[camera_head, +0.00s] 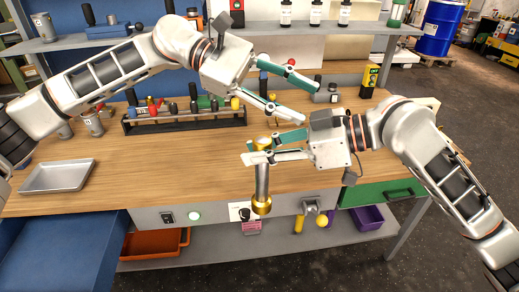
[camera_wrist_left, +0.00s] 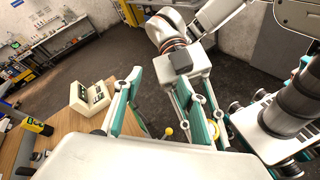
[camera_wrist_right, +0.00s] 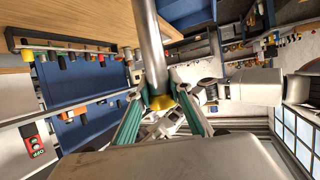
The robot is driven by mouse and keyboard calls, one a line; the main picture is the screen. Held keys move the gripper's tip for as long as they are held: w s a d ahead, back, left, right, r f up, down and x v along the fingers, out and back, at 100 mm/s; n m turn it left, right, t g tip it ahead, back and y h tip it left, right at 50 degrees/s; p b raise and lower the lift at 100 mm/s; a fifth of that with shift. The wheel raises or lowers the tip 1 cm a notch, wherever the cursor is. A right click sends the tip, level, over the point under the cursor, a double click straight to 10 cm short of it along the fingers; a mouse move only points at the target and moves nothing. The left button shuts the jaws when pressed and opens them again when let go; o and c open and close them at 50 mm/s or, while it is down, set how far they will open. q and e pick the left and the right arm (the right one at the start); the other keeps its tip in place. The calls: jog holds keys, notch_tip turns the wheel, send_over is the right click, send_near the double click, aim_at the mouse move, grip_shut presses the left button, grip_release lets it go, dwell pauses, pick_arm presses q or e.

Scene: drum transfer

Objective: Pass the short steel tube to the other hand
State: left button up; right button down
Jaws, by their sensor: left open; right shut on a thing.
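The short steel tube (camera_head: 262,182) has a brass-coloured collar at each end and hangs upright in front of the workbench edge. My right gripper (camera_head: 246,152) is shut on it near its upper end. In the right wrist view the steel tube (camera_wrist_right: 150,45) stands between the green-padded fingers, its near brass collar (camera_wrist_right: 162,102) close to the palm. My left gripper (camera_head: 312,103) is open and empty, above and slightly right of the right gripper's fingers, apart from the tube. Its fingers also show in the left wrist view, where the tube is hard to make out.
The wooden bench (camera_head: 170,172) carries a metal tray (camera_head: 58,176) at left and a tool rack (camera_head: 185,119) behind the grippers. A yellow-black box (camera_head: 369,80) stands at back right. An open blue drawer (camera_head: 65,245) juts out at lower left. The middle of the bench is clear.

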pick_arm(q)
jog(key=w+a+f+n+t+h, duration=0.25)
jog(key=f+n, duration=0.25)
jog(key=n, duration=0.4)
jog(key=w+a+f+n+t+h, duration=0.1)
jog(key=w+f+n+t+h, duration=0.3)
jog(key=n, duration=0.4)
jog(key=s+a+f+n+t+y, duration=0.2)
jog(key=f+n+t+y, duration=0.2)
jog(key=f+n, duration=0.55)
jog(key=s+a+f+n+t+y, duration=0.2)
jog(key=a+f+n+t+y, duration=0.15)
jog(key=f+n, duration=0.55)
jog(key=s+a+f+n+t+y, duration=0.25)
jog(key=f+n+t, duration=0.35)
jog(key=n, duration=0.5)
jog(key=s+a+f+n+g+y, duration=0.3)
jog(key=s+a+f+n+y, duration=0.1)
jog(key=s+f, duration=0.5)
jog(key=s+a+f+n+g+y, duration=0.3)
jog(key=s+a+f+n, duration=0.3)
jog(key=f, duration=0.6)
jog(key=s+n, duration=0.2)
jog(key=s, duration=0.1)
jog(key=shift+s+a+f+y, duration=0.15)
jog(key=shift+a+f+y, duration=0.05)
jog(key=shift+f+y, duration=0.15)
jog(key=shift+r, duration=0.2)
